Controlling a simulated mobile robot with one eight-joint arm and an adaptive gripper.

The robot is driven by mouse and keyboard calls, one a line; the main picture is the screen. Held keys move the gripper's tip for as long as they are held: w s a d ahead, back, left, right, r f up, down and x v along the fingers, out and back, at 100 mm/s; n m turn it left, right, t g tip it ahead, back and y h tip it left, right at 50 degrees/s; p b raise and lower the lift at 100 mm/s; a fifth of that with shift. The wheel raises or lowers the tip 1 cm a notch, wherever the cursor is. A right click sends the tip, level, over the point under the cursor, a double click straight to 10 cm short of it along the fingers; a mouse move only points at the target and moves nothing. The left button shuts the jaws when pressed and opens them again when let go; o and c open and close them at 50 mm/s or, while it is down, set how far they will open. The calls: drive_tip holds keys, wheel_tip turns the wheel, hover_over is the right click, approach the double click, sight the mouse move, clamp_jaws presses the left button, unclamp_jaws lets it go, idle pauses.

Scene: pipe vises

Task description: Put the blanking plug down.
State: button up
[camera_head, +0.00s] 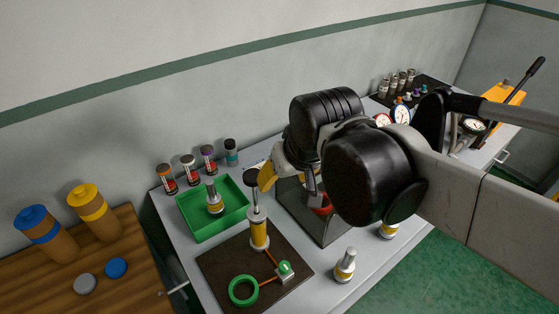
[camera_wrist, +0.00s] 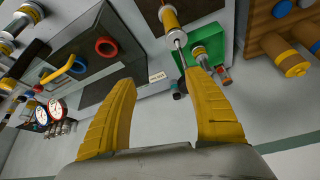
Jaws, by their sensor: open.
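I cannot tell for certain which piece is the blanking plug. A grey metal fitting with a yellow band (camera_head: 214,200) stands upright in the green tray (camera_head: 242,213). Similar fittings stand on the bench, one at the front (camera_head: 345,266) and one partly hidden under my arm (camera_head: 388,231). My gripper (camera_wrist: 162,78) is open, its two yellow fingers apart with nothing between them. In the head view one yellow finger shows just right of a dark disc (camera_head: 252,178) above a yellow cylinder (camera_head: 259,232). The green tray also shows beyond the fingertips in the wrist view (camera_wrist: 209,38).
A brown mat (camera_head: 222,272) bears the yellow cylinder, a green ring (camera_head: 243,290) and a small block with a green knob (camera_head: 285,270). A dark box with a red ring (camera_head: 320,225) lies under my arm. Several small bottles (camera_head: 188,168) line the wall. Gauges (camera_head: 401,114) stand farther right.

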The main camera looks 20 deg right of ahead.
drive_tip(key=s+d+f+t, duration=0.1)
drive_tip(key=s+d+f, duration=0.1)
drive_tip(key=s, duration=0.3)
drive_tip(key=shift+s+d+f+t, duration=0.15)
drive_tip(key=shift+t, duration=0.15)
wheel_tip(320, 180, down, 6)
drive_tip(key=b, duration=0.5)
drive_tip(key=shift+r, duration=0.25)
